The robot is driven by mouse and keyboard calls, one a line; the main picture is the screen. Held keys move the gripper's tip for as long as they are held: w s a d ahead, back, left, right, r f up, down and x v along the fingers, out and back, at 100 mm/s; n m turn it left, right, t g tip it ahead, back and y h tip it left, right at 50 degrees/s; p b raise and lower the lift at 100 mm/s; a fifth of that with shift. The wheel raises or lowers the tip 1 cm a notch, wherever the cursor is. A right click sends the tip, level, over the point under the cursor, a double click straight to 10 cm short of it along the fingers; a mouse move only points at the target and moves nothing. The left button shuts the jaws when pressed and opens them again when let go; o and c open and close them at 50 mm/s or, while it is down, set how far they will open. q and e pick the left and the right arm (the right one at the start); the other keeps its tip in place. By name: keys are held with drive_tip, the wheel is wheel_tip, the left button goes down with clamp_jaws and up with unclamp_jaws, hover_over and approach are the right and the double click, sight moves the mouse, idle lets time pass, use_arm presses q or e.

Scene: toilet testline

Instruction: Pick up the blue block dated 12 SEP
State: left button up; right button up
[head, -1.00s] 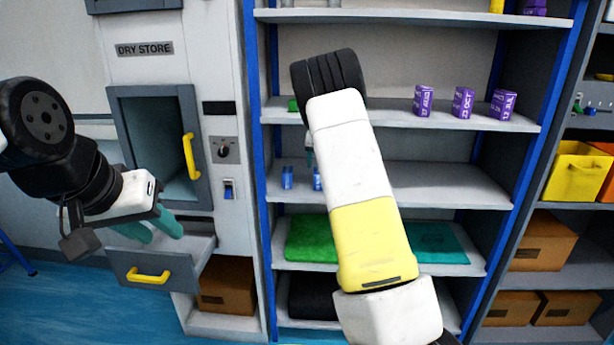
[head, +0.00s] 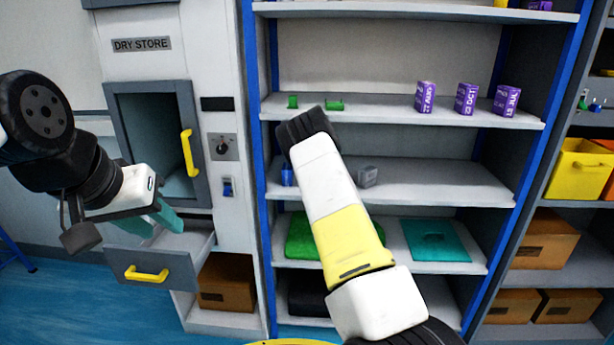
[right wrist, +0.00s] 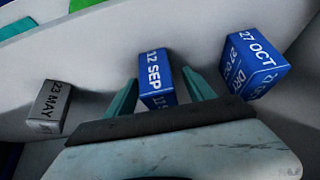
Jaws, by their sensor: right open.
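The blue block marked 12 SEP (right wrist: 157,72) stands between the two teal fingers of my right gripper (right wrist: 160,78) in the right wrist view. The fingers are open, one on each side of the block, with a gap at least on the right; I cannot tell whether the left one touches. In the head view my right arm hides this block and the right gripper. My left gripper (head: 155,220) is open and empty in front of the dry store, above the drawer.
A blue block marked 27 OCT (right wrist: 253,62) is close beside the right finger; it also shows in the head view (head: 287,176). A grey block marked 23 MAY (right wrist: 48,107) is on the other side. The shelf (head: 440,183) is clear further right. Purple blocks (head: 466,99) stand above.

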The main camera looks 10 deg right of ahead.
clamp_jaws()
idle(0.4)
